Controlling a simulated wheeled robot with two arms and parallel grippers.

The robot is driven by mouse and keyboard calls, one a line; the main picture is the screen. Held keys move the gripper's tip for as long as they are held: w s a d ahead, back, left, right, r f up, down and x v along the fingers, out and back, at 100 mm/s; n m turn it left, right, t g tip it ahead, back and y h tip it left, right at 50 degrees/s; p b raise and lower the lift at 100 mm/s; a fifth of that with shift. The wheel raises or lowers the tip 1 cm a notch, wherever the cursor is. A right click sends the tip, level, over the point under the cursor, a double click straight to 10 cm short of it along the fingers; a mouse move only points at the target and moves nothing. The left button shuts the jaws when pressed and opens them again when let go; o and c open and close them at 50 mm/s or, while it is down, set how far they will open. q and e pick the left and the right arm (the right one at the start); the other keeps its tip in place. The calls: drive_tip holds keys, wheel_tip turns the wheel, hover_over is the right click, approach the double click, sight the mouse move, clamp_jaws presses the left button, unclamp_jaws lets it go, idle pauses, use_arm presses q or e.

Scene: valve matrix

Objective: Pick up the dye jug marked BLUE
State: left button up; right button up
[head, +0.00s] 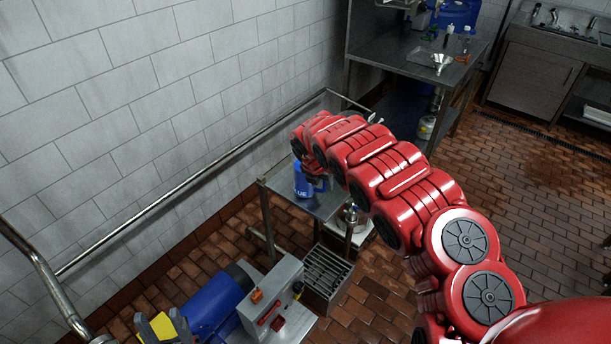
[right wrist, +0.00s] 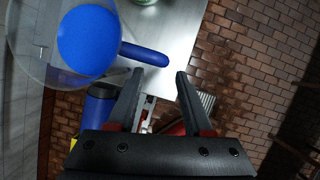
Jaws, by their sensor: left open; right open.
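The blue jug marked BLUE (head: 303,182) stands on a small steel table beside the wall, partly hidden by my right arm. In the right wrist view its round blue top (right wrist: 88,40) is at upper left, with a blue handle (right wrist: 146,54) reaching toward my right gripper. My right gripper (right wrist: 160,74) is open, its fingertips just short of the handle with nothing between them. In the head view that gripper is mostly hidden by the red arm. My left gripper (head: 163,322) is open at the bottom left, far from the jug.
The steel table (head: 322,206) carries the jug. A blue motor (head: 215,302) and a grey machine box (head: 280,305) stand below, near my left gripper. A metal grate box (head: 326,272) is beside them. A pipe rail runs along the wall. The brick floor at right is clear.

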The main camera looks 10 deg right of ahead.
sight(324, 188)
drive_tip(key=shift+p+x, duration=0.7)
drive_tip(key=shift+x, duration=1.25)
drive_tip(key=shift+w+d+f, duration=0.2)
drive_tip(key=shift+d, duration=0.05)
drive_tip(key=shift+c, duration=0.3)
clamp_jaws()
